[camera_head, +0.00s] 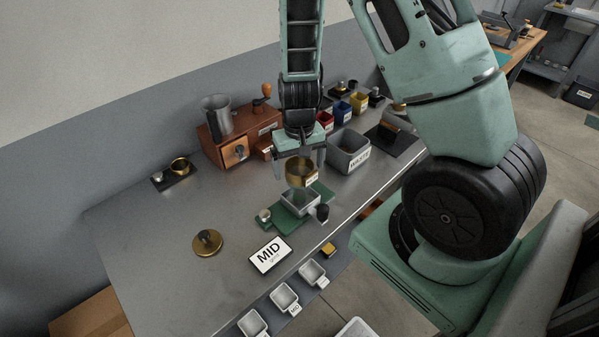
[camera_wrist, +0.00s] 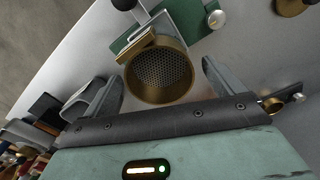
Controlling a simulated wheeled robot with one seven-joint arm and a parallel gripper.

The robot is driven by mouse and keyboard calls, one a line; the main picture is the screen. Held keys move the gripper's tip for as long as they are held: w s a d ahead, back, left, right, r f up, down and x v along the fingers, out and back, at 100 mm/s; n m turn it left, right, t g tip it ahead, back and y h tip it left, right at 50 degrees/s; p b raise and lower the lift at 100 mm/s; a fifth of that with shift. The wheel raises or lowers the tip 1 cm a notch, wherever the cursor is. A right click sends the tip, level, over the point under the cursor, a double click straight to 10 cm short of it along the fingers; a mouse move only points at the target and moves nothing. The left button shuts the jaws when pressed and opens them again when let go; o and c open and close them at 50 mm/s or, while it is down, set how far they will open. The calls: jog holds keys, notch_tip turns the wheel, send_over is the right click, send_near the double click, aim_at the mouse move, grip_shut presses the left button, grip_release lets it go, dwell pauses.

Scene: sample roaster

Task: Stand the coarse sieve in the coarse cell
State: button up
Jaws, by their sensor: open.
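A brass sieve (camera_head: 301,171) with a round mesh floor and a small lettered tag is at the far side of a grey tray (camera_head: 296,206) on a green board (camera_head: 283,224). I cannot read the tag. The wrist view shows the sieve (camera_wrist: 158,78) from above, mesh visible, between my spread fingers. My gripper (camera_head: 300,158) is open just above and around the sieve; whether the fingers touch it is unclear.
A grey bin (camera_head: 348,151) stands right of my gripper, a wooden grinder (camera_head: 237,135) behind. The table's left part is mostly clear.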

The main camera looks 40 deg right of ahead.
jog(key=shift+f, duration=0.2)
jog(key=c, duration=1.2)
jog(key=shift+r, duration=0.1)
